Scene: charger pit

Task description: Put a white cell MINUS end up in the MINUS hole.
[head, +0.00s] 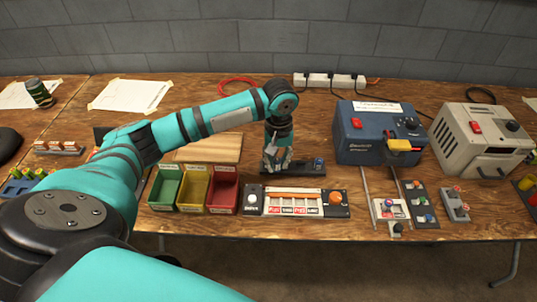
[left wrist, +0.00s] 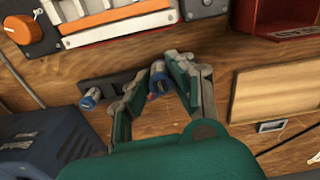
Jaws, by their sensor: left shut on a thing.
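My left gripper (head: 278,163) points down over a dark rack (head: 306,169) near the middle of the table. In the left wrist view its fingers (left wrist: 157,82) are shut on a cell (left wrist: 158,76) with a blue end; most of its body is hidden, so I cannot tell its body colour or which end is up. Another blue-ringed cell (left wrist: 89,98) stands in the rack beside it; it also shows in the head view (head: 318,163). I cannot make out a hole marked MINUS. My right gripper is not in view.
In front of the rack is a panel (head: 295,212) with an orange knob (head: 337,199). Green (head: 164,188), yellow (head: 193,189) and red (head: 223,191) bins stand left of it. A blue box (head: 378,143) and a beige box (head: 474,140) stand right. A wooden board (head: 208,149) lies behind the bins.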

